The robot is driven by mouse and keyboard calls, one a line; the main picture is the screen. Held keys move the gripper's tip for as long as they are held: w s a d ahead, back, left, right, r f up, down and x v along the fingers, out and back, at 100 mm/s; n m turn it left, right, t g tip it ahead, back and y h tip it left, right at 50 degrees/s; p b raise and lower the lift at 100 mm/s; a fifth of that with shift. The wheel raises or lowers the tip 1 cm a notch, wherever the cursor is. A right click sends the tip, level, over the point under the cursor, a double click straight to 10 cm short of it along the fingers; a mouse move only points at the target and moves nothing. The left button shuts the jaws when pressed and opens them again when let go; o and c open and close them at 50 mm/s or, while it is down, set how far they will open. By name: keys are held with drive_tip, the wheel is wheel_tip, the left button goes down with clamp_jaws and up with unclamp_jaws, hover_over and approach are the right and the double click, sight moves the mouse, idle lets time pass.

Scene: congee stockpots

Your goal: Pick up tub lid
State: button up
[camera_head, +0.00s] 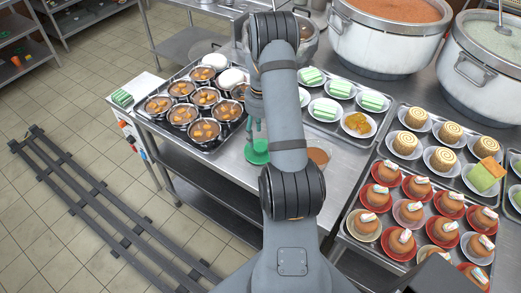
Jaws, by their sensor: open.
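A round green lid (257,154) lies on the steel table, just right of the tray of bowls. It appears to be the tub lid, and its right part is hidden behind my arm. My gripper (254,136) points down right over the lid, open and mostly hidden by my arm. Whether the fingertips touch the lid cannot be told. A tub with reddish-brown contents (318,156) stands to the right of my arm, partly covered by it.
A dark tray (212,150) of soup bowls is close on the left. A tray of green cakes on white plates (325,109) is behind right. Trays of buns and rolls fill the right side. Large stockpots (385,45) stand at the back. Bare table (232,168) shows in front of the lid.

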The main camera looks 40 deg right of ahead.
sight(260, 147)
drive_tip(key=f+p, duration=0.2)
drive_tip(key=f, duration=0.2)
drive_tip(key=shift+a+f, duration=0.1)
drive_tip(key=shift+a, duration=0.1)
drive_tip(key=shift+f, duration=0.45)
drive_tip(key=shift+d, duration=0.1)
drive_tip(key=c, duration=0.4)
drive_tip(key=c, duration=0.5)
